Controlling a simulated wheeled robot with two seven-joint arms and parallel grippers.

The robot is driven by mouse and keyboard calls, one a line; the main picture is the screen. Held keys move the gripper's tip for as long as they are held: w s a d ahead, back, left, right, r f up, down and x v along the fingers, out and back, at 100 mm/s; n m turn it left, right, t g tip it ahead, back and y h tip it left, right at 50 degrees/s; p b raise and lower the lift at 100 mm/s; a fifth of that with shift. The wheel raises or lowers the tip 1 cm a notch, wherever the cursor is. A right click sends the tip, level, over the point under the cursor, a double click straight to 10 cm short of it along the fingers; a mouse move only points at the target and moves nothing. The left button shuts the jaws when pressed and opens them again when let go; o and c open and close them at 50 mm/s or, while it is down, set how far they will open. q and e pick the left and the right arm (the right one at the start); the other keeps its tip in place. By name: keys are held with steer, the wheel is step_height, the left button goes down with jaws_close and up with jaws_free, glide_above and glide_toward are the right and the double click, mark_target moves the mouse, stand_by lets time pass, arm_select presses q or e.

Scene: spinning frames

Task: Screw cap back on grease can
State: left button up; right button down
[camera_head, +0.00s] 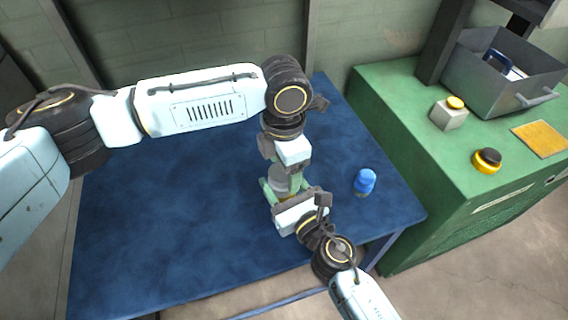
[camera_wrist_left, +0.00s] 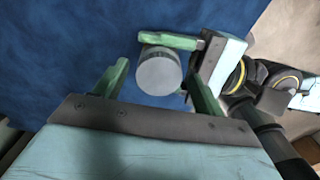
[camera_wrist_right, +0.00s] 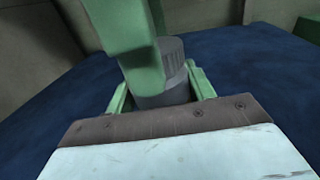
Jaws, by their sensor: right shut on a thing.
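The grey grease can (camera_head: 279,184) stands upright in my right gripper (camera_head: 284,192), whose green fingers are shut around its body. In the right wrist view the can's smooth grey body (camera_wrist_right: 160,98) sits between those fingers. A ribbed grey cap (camera_wrist_right: 174,52) is on its top; I cannot tell how tightly it sits. The left wrist view shows the round cap top (camera_wrist_left: 159,75) from above. My left gripper (camera_wrist_left: 158,88) is open, pointing down, with one finger on each side of the cap and a gap visible. One left finger partly hides the can in the right wrist view.
A blue bottle (camera_head: 365,181) stands on the blue table (camera_head: 150,220), right of the grippers. The table's left side is clear. A green cabinet (camera_head: 400,110) at the right carries a metal bin (camera_head: 490,75), a yellow-topped button box (camera_head: 449,115) and a yellow-black button (camera_head: 487,160).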

arm_select(q)
steer(key=shift+r, duration=2.25)
steer(key=shift+c, duration=0.3)
